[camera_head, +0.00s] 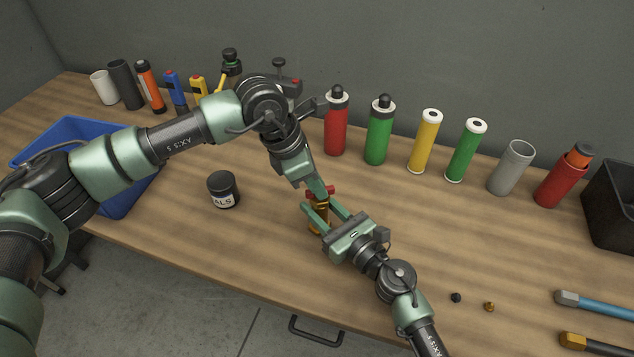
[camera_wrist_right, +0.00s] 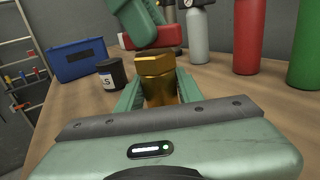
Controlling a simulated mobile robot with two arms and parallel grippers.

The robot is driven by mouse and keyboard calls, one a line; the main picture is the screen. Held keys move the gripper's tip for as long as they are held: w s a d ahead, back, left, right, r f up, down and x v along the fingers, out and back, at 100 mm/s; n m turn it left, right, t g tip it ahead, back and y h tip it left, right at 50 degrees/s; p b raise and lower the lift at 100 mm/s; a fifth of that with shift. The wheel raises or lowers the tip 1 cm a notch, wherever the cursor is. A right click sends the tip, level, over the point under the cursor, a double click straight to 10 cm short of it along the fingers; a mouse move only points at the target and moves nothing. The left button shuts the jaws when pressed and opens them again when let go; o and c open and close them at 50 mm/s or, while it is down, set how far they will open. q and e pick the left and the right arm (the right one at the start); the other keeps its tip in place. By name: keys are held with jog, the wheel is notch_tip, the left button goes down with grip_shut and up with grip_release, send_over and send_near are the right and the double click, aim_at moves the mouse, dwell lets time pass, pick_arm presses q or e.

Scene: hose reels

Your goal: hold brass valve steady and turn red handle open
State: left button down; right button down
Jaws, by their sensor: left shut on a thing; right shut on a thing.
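The brass valve (camera_head: 318,224) stands upright on the wooden bench, and its hexagonal body shows large in the right wrist view (camera_wrist_right: 157,80). Its red handle (camera_head: 330,190) sits on top and also shows in the right wrist view (camera_wrist_right: 168,36). My right gripper (camera_head: 317,207) comes from the lower right and is shut on the valve body, one finger on each side. My left gripper (camera_head: 320,187) reaches down from above and is shut on the red handle. Its green finger (camera_wrist_right: 138,22) hides part of the handle, so the handle's exact angle is hard to tell.
A dark jar (camera_head: 223,190) stands to the left, near a blue bin (camera_head: 68,128). A red bottle (camera_head: 336,127), a green bottle (camera_head: 378,135) and several tubes line the back. Small fittings (camera_head: 456,297) and a blue-handled tool (camera_head: 600,305) lie at the right.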

pick_arm(q)
jog(key=n+t, duration=0.1)
jog(key=n, duration=0.2)
jog(key=n+t+y, duration=0.1)
jog(key=n, duration=0.2)
jog(key=shift+s+d, duration=0.1)
jog(key=shift+s, duration=0.05)
jog(key=n+y, duration=0.1)
jog(key=n, duration=0.2)
jog(key=n+t+y, duration=0.1)
jog(key=n, duration=0.2)
jog(key=shift+d, duration=0.1)
jog(key=shift+n, duration=0.3)
jog(key=c, duration=1.5)
grip_release()
jog(key=shift+o, duration=0.3)
jog(key=shift+s, duration=0.1)
jog(key=v, duration=1.2)
jog(key=shift+s, duration=0.15)
